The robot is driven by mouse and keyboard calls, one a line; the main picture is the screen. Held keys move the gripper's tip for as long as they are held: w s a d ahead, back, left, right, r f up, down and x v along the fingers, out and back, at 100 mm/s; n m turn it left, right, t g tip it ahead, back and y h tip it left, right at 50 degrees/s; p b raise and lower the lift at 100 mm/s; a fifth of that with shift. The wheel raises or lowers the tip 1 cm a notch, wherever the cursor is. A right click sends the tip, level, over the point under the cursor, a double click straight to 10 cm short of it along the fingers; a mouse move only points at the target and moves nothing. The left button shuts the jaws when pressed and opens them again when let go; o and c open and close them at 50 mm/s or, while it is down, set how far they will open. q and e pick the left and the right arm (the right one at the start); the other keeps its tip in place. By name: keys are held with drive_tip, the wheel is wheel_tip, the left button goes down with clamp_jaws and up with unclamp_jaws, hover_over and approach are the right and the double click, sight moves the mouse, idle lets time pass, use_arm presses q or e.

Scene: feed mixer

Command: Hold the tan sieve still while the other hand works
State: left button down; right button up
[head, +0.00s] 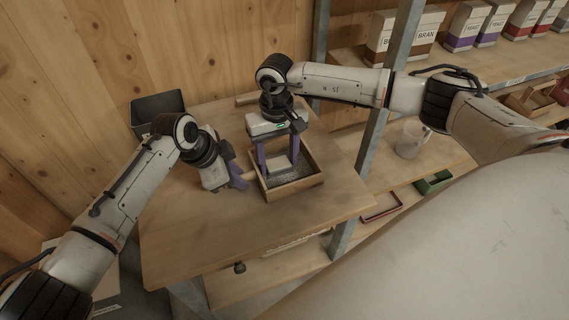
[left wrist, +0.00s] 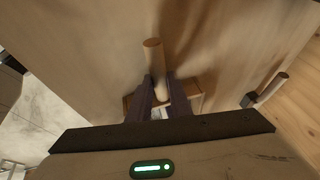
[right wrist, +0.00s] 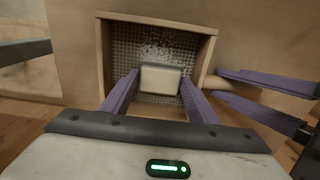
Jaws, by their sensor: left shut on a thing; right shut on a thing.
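The tan sieve (head: 318,180), a square wooden frame with a mesh floor, is on the wooden table; it also shows in the right wrist view (right wrist: 206,62). My left gripper (head: 243,178) is beside the sieve's left side, shut on a round wooden handle (left wrist: 154,62) that appears to belong to the sieve. My right gripper (head: 277,160) points down into the frame, shut on a pale block (right wrist: 161,79). I cannot tell whether the block touches the mesh.
The table (head: 205,250) is clear in front of the sieve. A dark bin (head: 157,107) stands at the back left. A wooden-handled tool (left wrist: 272,87) lies behind. A metal post (head: 372,145) and shelves with boxes (head: 465,25) and a jug (head: 411,139) stand at the right.

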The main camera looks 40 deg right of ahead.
idle(0.3)
drive_tip(key=shift+s+d, duration=0.15)
drive_tip(key=shift+d, duration=0.6)
drive_tip(key=shift+s+d, duration=0.15)
drive_tip(key=shift+d, duration=0.55)
drive_tip(key=shift+a+f, duration=0.1)
drive_tip(key=shift+w+a, duration=0.2)
drive_tip(key=shift+a, duration=0.5)
drive_tip(key=shift+w+a, duration=0.15)
drive_tip(key=shift+a, duration=0.55)
drive_tip(key=shift+s+d, duration=0.2)
drive_tip(key=shift+d, duration=0.55)
drive_tip(key=shift+s+d, duration=0.15)
drive_tip(key=shift+d, duration=0.6)
drive_tip(key=shift+a, duration=0.1)
